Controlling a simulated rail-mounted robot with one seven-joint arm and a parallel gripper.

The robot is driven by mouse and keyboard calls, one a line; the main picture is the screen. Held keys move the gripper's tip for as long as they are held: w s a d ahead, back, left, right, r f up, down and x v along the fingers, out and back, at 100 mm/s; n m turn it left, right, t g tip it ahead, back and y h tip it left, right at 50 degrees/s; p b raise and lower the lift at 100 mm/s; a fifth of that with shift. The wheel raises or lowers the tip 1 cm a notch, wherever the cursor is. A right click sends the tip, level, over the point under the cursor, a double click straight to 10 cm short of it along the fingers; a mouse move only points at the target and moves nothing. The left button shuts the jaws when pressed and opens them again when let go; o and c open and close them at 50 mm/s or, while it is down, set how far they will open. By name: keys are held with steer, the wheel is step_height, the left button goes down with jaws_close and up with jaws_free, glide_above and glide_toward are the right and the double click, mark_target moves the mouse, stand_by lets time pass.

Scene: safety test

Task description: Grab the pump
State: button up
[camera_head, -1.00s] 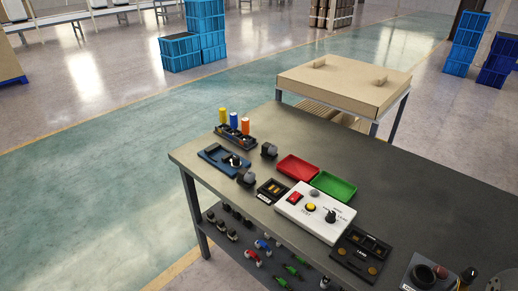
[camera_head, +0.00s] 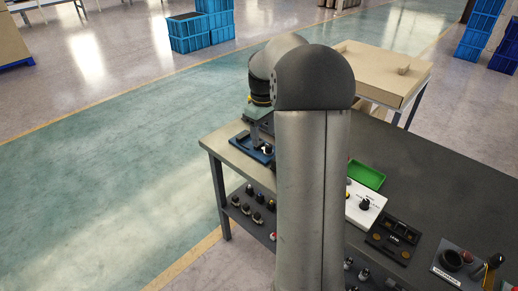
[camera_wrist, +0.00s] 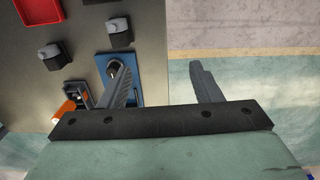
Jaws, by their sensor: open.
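No part is clearly marked as the pump. A small dark part with a light round top (camera_wrist: 113,69) stands on a blue tray (camera_wrist: 129,66) at the table's edge; I cannot tell if it is the pump. The blue tray also shows in the head view (camera_head: 239,139), partly behind my arm. My gripper (camera_wrist: 155,68) is open and empty. In the wrist view, its left finger overlaps the blue tray and partly covers the small part. Its right finger shows over the floor beyond the table edge.
Two dark blocks with grey tops, one nearer (camera_wrist: 50,56) and one farther (camera_wrist: 119,33), stand beside the tray. A red tray (camera_wrist: 40,10) and an orange bottle (camera_wrist: 64,109) are near. A green tray (camera_head: 367,174) and white control box (camera_head: 365,208) lie right of my arm.

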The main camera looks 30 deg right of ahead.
steer(key=w+d+f, duration=0.1)
steer(key=w+d, duration=0.1)
steer(key=d, duration=0.6)
steer(key=shift+n, duration=0.3)
steer(key=f+p, duration=0.1)
steer(key=f, duration=0.4)
steer(key=f+p, duration=0.1)
steer(key=f, duration=0.5)
steer(key=shift+s+d+f, duration=0.1)
steer(key=shift+s+d, duration=0.05)
steer(key=shift+d, duration=0.05)
steer(key=f+p, duration=0.1)
steer(key=f, duration=0.1)
steer(key=w+f+p, duration=0.1)
steer(key=f, duration=0.2)
steer(key=shift+f, duration=0.6)
steer(key=c, duration=1.1)
steer(key=shift+r, duration=0.1)
